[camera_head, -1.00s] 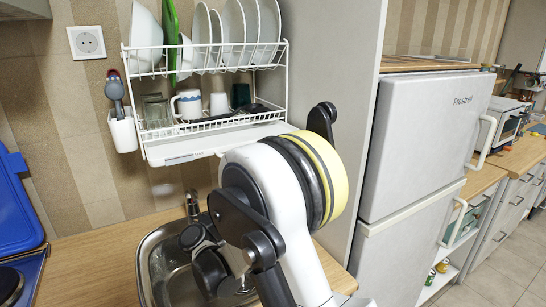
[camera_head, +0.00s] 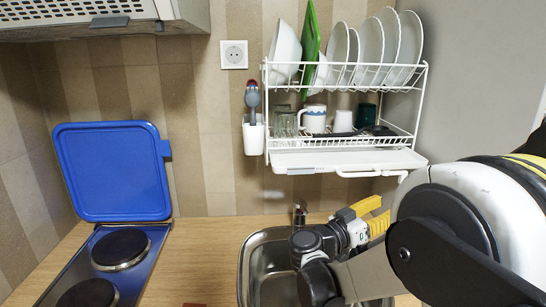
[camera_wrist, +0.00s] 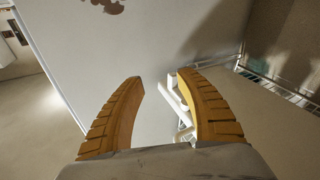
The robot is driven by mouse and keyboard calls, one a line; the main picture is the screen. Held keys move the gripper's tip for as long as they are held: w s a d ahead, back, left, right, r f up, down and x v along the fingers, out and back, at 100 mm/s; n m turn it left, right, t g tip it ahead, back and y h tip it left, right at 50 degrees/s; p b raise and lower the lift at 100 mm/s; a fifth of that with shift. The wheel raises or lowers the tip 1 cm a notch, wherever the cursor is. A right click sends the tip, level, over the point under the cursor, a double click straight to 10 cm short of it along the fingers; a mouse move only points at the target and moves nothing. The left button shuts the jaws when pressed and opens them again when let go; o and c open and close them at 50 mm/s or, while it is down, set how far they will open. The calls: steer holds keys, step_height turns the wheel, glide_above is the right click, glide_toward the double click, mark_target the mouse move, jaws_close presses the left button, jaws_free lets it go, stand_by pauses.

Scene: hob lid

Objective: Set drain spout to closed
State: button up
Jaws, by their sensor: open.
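The white drain spout (camera_head: 358,173) sticks out under the right part of the dish rack's drip tray (camera_head: 335,160) in the head view. My gripper (camera_head: 382,211) has yellow fingers and is below the spout, pointing right and slightly up, in front of the wall over the sink. In the wrist view my gripper (camera_wrist: 160,78) is open with nothing clamped. A white spout-like part (camera_wrist: 180,100) shows beyond the gap, close to the right finger and partly hidden by it. I cannot tell if they touch.
The wire rack (camera_head: 345,75) holds plates and cups above. The sink (camera_head: 268,265) and tap (camera_head: 299,213) are below. A blue hob lid (camera_head: 112,172) stands raised at the left behind the hob (camera_head: 120,250). A utensil holder (camera_head: 253,135) hangs left of the rack.

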steer(key=s+f+n+g+y, duration=0.2)
steer(key=s+f+n+y, duration=0.45)
steer(key=s+y, duration=0.5)
steer(key=s+a+f+n+y, duration=0.4)
steer(key=s+a+y, duration=0.2)
steer(key=s+a, duration=0.6)
steer(key=shift+s+a+t, duration=0.3)
steer(key=shift+s, duration=0.25)
